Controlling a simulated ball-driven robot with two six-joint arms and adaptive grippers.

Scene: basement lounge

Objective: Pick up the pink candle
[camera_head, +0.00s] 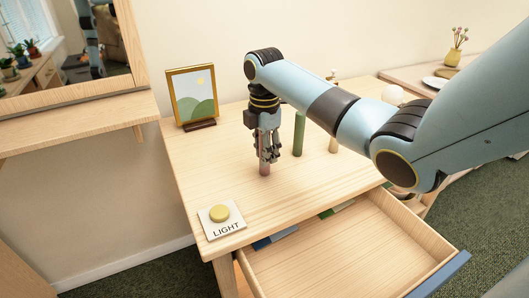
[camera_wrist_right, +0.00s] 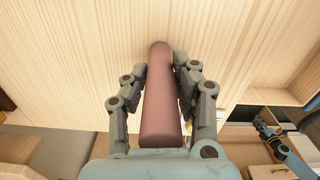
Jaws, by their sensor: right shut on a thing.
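My right gripper (camera_head: 269,150) points down over the wooden table and is shut on the pink candle (camera_head: 264,168). In the head view only the candle's lower part shows below the fingers; the rest is hidden by the gripper. In the right wrist view the pink candle (camera_wrist_right: 160,95) is a dull pink cylinder between the two fingers of the right gripper (camera_wrist_right: 162,75). I cannot tell whether its base touches the table. My left gripper is not in view.
A green candle (camera_head: 299,135) stands just right of the gripper, and a beige one (camera_head: 333,142) farther right. A framed picture (camera_head: 193,97) stands at the back left. A light button (camera_head: 220,214) lies at the front left. An open drawer (camera_head: 435,277) juts out in front.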

